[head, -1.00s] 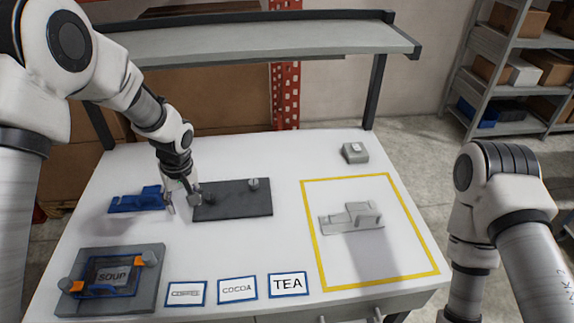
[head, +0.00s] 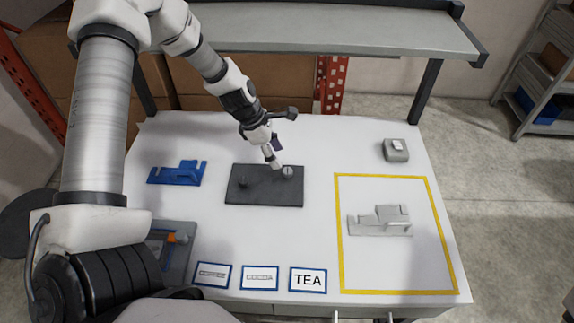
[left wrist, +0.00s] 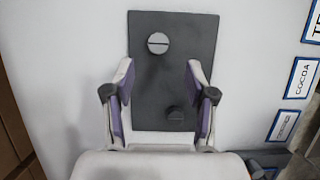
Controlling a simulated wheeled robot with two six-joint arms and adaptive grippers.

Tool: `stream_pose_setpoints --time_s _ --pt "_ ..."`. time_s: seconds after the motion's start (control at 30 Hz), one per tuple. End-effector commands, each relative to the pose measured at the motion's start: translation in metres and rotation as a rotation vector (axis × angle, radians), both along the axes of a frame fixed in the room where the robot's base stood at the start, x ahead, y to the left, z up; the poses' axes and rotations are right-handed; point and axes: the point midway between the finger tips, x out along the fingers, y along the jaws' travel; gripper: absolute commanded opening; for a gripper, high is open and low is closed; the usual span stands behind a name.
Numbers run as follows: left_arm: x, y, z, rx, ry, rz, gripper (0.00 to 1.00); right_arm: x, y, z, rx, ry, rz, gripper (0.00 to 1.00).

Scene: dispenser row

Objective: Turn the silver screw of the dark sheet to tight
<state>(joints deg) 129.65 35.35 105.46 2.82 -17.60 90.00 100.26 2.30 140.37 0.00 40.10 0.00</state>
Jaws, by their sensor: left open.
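The dark sheet (head: 264,198) lies flat on the white table; it also shows in the left wrist view (left wrist: 190,75). The silver screw (head: 288,172) stands near its right end. In the left wrist view the silver screw (left wrist: 158,43) has a round slotted head, the slot running across the picture. A dark screw (head: 243,182) stands near the left end, also seen in the wrist view (left wrist: 175,115). My left gripper (head: 274,161) is open and empty, close to the silver screw, its fingertips (left wrist: 160,66) apart. My right gripper is out of view.
A blue bracket (head: 178,174) lies left of the sheet. A grey bracket (head: 380,226) lies inside a yellow outline on the right. A small grey block (head: 396,151) stands at the back right. Labels lie along the front edge. A shelf (head: 330,35) spans the back.

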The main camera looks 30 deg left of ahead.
Motion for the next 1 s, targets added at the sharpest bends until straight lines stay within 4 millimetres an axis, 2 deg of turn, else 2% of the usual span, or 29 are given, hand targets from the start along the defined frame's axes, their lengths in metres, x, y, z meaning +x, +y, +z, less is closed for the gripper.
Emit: stream_pose_setpoints --time_s 0.03,0.2,0.33,0.6,0.67,0.7,0.77,0.8,1.0 --pt "0.002 -0.004 -0.023 0.003 0.003 0.000 0.56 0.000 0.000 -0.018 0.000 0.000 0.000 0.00" --pt "0.010 -0.016 -0.053 0.003 0.001 -0.002 0.56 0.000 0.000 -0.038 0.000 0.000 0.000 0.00" --pt "0.013 -0.021 -0.062 0.002 0.000 -0.003 0.56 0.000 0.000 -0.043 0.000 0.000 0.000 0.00" --pt "0.014 -0.022 -0.062 0.002 -0.001 -0.001 0.56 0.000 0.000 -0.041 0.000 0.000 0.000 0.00" --pt "0.014 -0.022 -0.062 0.002 -0.001 -0.001 0.38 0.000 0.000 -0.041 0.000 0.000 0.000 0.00" --pt "0.014 -0.022 -0.062 0.002 -0.001 -0.001 0.24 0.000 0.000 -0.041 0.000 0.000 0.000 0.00" --pt "0.014 -0.022 -0.062 0.002 -0.001 -0.001 0.03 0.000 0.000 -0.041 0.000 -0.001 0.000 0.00" --pt "0.014 -0.022 -0.062 0.002 -0.001 -0.001 0.00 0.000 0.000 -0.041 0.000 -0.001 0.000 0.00" --pt "0.014 -0.021 -0.061 0.002 -0.002 -0.003 0.00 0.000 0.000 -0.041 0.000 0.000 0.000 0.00"
